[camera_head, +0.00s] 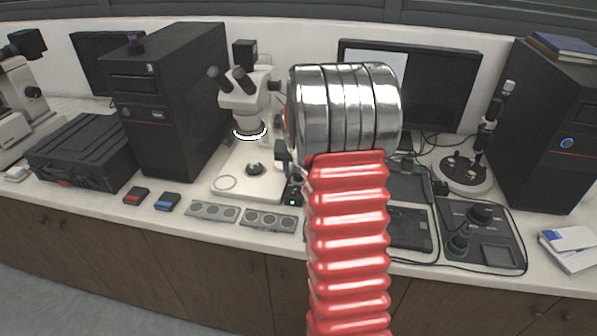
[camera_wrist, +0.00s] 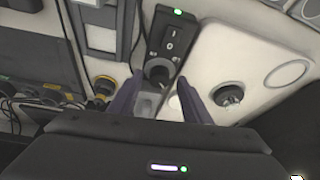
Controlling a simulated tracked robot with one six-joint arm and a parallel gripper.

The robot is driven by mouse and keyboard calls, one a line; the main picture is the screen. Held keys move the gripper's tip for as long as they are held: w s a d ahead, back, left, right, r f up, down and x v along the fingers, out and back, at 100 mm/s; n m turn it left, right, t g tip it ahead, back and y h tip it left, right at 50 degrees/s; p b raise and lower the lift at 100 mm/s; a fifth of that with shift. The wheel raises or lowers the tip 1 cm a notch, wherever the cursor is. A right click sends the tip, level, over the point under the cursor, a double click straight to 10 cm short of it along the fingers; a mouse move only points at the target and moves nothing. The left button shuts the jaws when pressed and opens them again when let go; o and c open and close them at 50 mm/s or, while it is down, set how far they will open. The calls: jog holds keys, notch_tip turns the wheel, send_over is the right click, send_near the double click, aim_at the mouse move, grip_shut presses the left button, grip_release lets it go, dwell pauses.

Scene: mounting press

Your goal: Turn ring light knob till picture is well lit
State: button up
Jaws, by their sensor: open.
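The ring light (camera_head: 250,134) glows white under the head of the stereo microscope (camera_head: 247,98). Its black control box (camera_head: 294,194) stands right of the microscope base with a green lamp lit. In the wrist view the control box (camera_wrist: 168,38) shows the green lamp, a rocker switch and a dark round knob (camera_wrist: 158,72). My gripper (camera_wrist: 160,88) is open, its two purple fingers apart. The knob appears between and just beyond the fingertips; I cannot tell whether they touch it. In the head view my arm hides most of the gripper and the knob. The monitor (camera_head: 440,85) is partly hidden by my arm.
The microscope base (camera_head: 230,186) lies close left of the control box. Slide trays (camera_head: 268,220) lie in front. A black control panel (camera_head: 482,235) with cables stands at the right. A black computer tower (camera_head: 170,100) stands at the left.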

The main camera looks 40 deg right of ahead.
jog(key=shift+r, duration=0.15)
jog(key=v, duration=1.3)
jog(key=shift+a+r, duration=0.15)
jog(key=shift+a, duration=0.05)
jog(key=shift+s, duration=0.1)
dwell(1.0)
jog(key=s+a+r+n+y, duration=0.1)
jog(key=s+a+n, duration=0.2)
jog(key=s+a, duration=0.4)
jog(key=s+a+r+n+t+y, duration=0.1)
jog(key=s+a+n, duration=0.2)
jog(key=s+a, duration=0.4)
jog(key=s+a+r+n+t, duration=0.1)
jog(key=s+a+n, duration=0.2)
jog(key=a, duration=1.5)
jog(key=s, duration=0.4)
jog(key=shift+a+y, duration=0.4)
